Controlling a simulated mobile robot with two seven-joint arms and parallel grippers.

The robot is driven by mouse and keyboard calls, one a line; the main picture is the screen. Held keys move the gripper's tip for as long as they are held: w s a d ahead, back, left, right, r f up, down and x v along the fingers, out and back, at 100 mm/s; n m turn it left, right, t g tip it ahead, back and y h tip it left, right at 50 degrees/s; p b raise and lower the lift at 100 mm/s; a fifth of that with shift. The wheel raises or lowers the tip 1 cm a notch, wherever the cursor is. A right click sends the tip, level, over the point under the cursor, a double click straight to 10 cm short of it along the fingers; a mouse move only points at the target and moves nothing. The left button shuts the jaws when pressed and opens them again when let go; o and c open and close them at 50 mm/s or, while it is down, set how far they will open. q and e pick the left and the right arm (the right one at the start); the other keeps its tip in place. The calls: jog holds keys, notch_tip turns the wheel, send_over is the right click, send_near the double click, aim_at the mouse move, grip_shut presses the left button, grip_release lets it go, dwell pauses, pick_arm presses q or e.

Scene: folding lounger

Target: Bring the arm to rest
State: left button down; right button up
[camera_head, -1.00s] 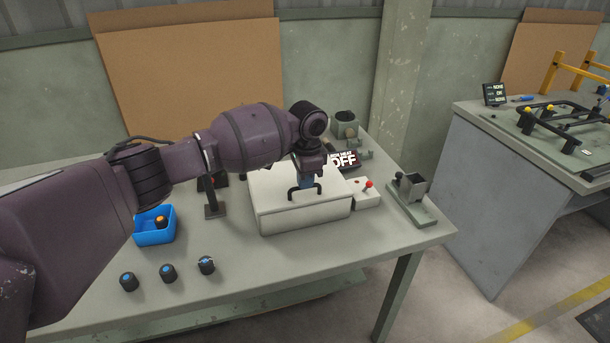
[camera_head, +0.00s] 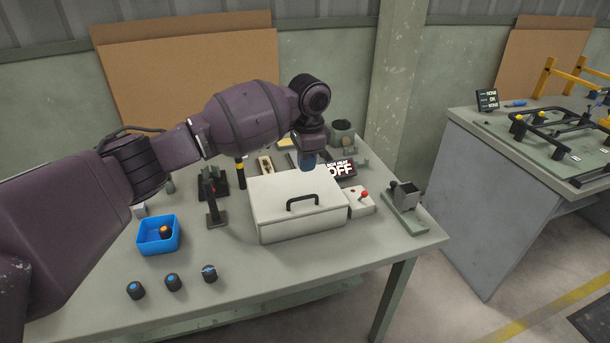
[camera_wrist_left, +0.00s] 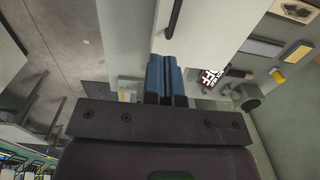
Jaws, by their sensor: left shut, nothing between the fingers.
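My left arm reaches in from the left across the bench in the head view. My left gripper (camera_head: 308,162) is above the back part of the white box (camera_head: 297,217), behind its black handle (camera_head: 302,201). Its blue fingers (camera_wrist_left: 165,78) are together and empty in the left wrist view. The box's lid is down, and the handle stands clear of the fingers. The box also shows in the left wrist view (camera_wrist_left: 213,22). My right gripper is not in view.
A blue bin (camera_head: 158,235) with one dark, orange-topped knob stands left of the box. Several dark knobs (camera_head: 173,282) sit at the front.

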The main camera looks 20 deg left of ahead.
pick_arm(q)
jog(key=w+d+r+t+h, duration=0.55)
jog(key=d+r+t, duration=0.25)
jog(key=d+t, duration=0.2)
jog(key=s+a+f+n+y, duration=0.1)
jog(key=s+a+f+n, duration=0.2)
jog(key=s+a+f, duration=0.3)
jog(key=s+a+f+n+t+y, duration=0.1)
jog(key=s+a+f, duration=0.6)
jog(key=s+f, duration=1)
jog(key=s+a+f+n+y, duration=0.3)
jog(key=s+a+f+n, duration=0.3)
jog(key=s+f, duration=0.5)
jog(key=s, duration=0.5)
jog(key=shift+s+a+f, duration=0.25)
jog(key=shift+a, duration=0.15)
